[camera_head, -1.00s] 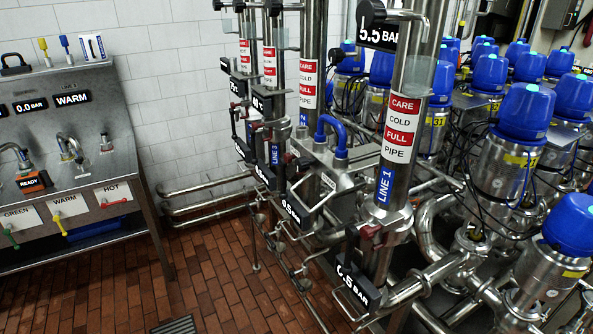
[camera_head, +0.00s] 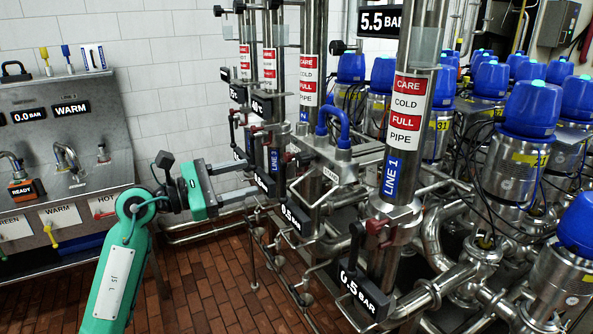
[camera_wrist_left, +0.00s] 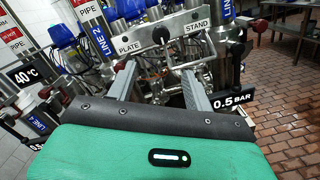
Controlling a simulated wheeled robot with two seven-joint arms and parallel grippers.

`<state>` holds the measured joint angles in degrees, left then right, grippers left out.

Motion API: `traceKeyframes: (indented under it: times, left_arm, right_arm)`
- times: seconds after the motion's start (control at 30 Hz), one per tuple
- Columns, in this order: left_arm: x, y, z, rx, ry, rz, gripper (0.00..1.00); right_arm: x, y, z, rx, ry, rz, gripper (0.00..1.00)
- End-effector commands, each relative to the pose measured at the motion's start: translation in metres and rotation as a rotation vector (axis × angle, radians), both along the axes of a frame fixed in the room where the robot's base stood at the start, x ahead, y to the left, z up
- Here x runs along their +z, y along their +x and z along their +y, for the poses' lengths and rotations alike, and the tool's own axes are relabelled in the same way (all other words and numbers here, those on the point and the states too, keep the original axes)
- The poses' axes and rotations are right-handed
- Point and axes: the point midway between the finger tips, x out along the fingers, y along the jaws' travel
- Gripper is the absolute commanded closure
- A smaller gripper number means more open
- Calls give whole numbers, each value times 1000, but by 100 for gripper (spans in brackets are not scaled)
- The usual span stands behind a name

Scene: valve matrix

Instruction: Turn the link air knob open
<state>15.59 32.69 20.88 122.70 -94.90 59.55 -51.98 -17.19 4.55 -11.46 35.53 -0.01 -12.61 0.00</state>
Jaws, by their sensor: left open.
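In the left wrist view, a black knob (camera_wrist_left: 161,36) sits on a metal plate (camera_wrist_left: 180,26) between the labels PLATE and STAND. No label naming link air is readable, so I cannot tell whether this is the link air knob. My left gripper (camera_wrist_left: 158,70) is open and empty, with its two grey fingers pointing toward the plate and apart from the knob. In the head view, the left gripper (camera_head: 254,199) shows its green body and grey fingers pointing right toward the pipework. The right gripper is not in view.
Upright pipes with a LINE 1 label (camera_head: 391,174) and red-handled valves (camera_head: 376,227) crowd the middle. Blue-capped valves (camera_head: 529,108) fill the right. A steel panel (camera_head: 75,140) with taps stands at the left. The brick floor (camera_head: 200,275) is open between.

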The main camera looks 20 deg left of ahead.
Motion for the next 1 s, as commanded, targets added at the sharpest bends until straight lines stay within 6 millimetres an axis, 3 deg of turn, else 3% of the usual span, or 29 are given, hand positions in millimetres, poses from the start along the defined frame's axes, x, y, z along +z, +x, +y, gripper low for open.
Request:
traceKeyframes:
  times: [0.1, 0.27, 0.8, 1.0]
  left_arm:
    - [14, -15, -2, 37, 136, -74, 48]
    - [21, -13, -6, 52, 178, -94, 48]
    - [23, 68, -69, 49, 169, -90, 48]
    - [20, 86, -82, 48, 171, -90, 48]
  right_arm:
    - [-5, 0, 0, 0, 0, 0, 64]
    - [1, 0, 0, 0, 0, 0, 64]
    - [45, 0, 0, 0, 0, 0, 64]
    - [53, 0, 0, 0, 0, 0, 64]
